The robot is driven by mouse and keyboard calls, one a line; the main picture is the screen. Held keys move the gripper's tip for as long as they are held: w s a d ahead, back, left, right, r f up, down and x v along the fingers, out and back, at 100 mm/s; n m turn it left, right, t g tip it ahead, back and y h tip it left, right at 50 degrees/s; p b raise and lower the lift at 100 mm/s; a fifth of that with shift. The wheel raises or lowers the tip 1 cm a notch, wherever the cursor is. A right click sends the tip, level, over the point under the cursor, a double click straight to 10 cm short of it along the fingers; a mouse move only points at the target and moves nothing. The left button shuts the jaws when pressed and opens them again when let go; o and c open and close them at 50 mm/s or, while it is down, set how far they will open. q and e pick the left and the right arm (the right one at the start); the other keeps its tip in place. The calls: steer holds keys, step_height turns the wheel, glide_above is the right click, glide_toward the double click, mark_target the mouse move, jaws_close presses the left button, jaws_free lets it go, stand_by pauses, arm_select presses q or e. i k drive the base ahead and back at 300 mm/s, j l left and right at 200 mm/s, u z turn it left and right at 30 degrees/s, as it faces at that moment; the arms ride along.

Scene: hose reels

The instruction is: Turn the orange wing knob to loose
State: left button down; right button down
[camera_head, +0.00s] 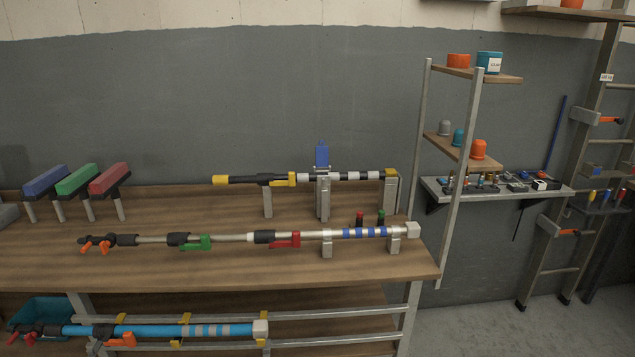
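A long silver telescopic pole (225,238) with black collars lies in grey brackets along the front of the wooden bench. Near its left end two small orange wing-like pieces (95,246) hang below the black end fitting. A green lever (196,243) and a red lever (286,240) sit further right on the same pole. On the lower rack a blue pole (160,331) carries another orange wing-like piece (122,340) under its left part. I cannot tell which orange piece is the knob, nor its loose or tight setting. Neither gripper is in view.
A black pole with yellow parts (294,180) stands in brackets behind. Blue, green and red brush heads (77,180) stand at the bench's left. A metal shelf frame (460,170) and ladder (582,180) are at right. The bench top (230,270) is clear in front.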

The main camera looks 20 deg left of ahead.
mark_target(105, 245)
steer(key=u, duration=1.45)
